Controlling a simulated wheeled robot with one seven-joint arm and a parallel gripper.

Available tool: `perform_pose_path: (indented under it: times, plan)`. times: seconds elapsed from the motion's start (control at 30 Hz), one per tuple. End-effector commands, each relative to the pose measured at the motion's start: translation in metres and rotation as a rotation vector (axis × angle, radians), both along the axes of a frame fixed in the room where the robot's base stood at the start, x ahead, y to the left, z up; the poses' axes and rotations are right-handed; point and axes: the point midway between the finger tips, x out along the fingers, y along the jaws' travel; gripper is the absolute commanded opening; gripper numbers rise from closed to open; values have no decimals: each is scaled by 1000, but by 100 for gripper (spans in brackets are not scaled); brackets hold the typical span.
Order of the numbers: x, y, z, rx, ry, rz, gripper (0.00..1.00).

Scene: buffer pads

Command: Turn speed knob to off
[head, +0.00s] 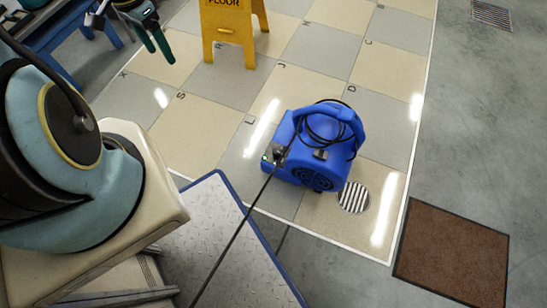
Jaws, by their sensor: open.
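A blue floor blower (308,158) with a black cord coiled over its handle stands on the checkered tiles. A small dark and silver fitting (278,153) sits on its left side, and a small dark part (320,154) is on its front above the round grille. I cannot tell which of these is the speed knob or how it is set.
A yellow floor sign (231,52) stands behind the blower. A round drain (354,197) and a brown mat (452,253) lie to the right. A blue-edged metal deck (215,252) is in front, crossed by the cord. Blue furniture (62,38) is at upper left.

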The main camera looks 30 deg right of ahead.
Motion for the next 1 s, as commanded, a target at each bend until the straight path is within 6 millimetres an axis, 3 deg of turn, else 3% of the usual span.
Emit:
perform_pose_path:
  times: [0.03,0.1,0.27,0.4,0.5,0.6,0.7,1.0]
  plan:
    - [-5,-17,-53,-11,16,-101,71]
    - [-12,-39,-96,-32,29,-239,71]
    - [-38,-88,-193,-99,54,-546,71]
    - [-69,-129,-273,-177,70,-794,71]
    - [-91,-153,-318,-233,73,-938,71]
    - [-110,-170,-350,-282,74,-1046,71]
    - [-124,-181,-369,-316,72,-1114,71]
    - [-138,-194,-397,-338,69,-1162,71]
